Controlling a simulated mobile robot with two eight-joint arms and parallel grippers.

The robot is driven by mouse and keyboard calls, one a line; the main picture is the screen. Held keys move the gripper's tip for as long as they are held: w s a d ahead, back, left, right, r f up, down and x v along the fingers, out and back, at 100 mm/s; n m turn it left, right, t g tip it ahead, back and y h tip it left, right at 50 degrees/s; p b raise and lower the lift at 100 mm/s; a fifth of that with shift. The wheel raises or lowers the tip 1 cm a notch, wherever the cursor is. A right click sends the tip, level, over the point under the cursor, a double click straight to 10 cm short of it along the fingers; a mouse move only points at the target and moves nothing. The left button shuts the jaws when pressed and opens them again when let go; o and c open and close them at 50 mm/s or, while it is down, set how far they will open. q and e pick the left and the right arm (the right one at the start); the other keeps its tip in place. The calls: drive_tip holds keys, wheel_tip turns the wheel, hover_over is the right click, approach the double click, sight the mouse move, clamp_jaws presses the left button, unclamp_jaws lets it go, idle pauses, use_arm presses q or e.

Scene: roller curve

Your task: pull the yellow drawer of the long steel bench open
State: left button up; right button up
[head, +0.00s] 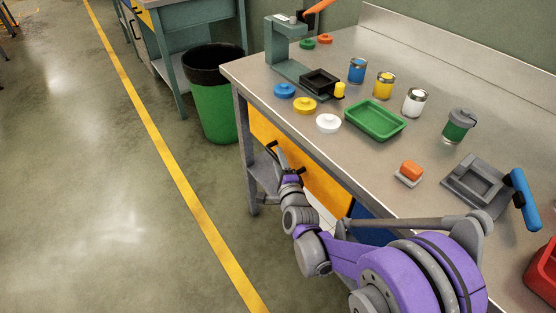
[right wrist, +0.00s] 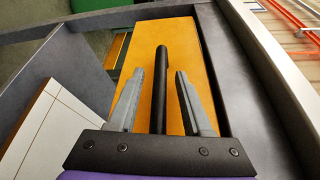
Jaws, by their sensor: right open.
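The long steel bench (head: 345,60) fills the right of the head view. Its yellow drawer (head: 322,182) is the yellow-orange front under the bench top, and it looks closed. My right gripper (head: 284,164) is in front of this drawer, below the bench edge. In the right wrist view the drawer front (right wrist: 189,42) lies straight ahead. Its black bar handle (right wrist: 162,65) stands between the two grey fingers of my right gripper (right wrist: 160,73). The fingers are apart, with a gap on each side of the bar. My left gripper is not in view.
A blue front (head: 362,211) sits beside the yellow one. A green bin (head: 216,105) stands beyond the bench's far end. Cans, coloured lids and a green tray (head: 375,133) are on top. The floor left of the bench is clear.

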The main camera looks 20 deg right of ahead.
drive_tip(key=shift+w, duration=0.4)
clamp_jaws()
idle(1.2)
